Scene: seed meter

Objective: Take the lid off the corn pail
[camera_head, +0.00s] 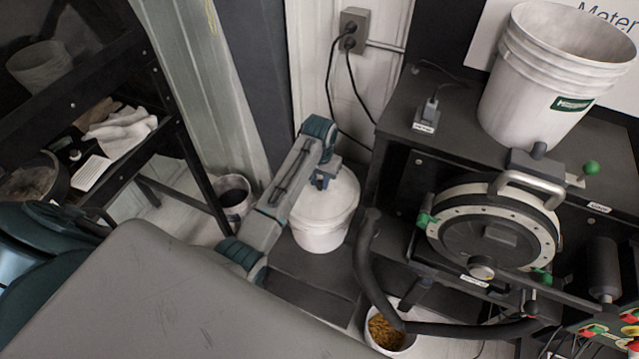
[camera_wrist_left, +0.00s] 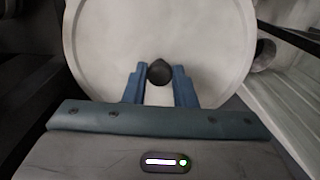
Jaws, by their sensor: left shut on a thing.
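My left gripper (camera_head: 323,180) comes down over the lid from above. In the left wrist view the lid (camera_wrist_left: 110,45) fills most of the picture, and my left gripper (camera_wrist_left: 160,82) is shut on the lid's dark round knob (camera_wrist_left: 160,71), one blue finger on each side. The inside of the pail is hidden. My right gripper is not in view.
The machine stand (camera_head: 400,150) carries a large open white bucket (camera_head: 520,100) and a round meter (camera_head: 490,225). A dark hose (camera_head: 368,265) curves beside the pail down towards a small bucket of yellow grain (camera_head: 385,335). A dark-filled bucket (camera_head: 233,197) and shelving (camera_head: 165,110) stand left.

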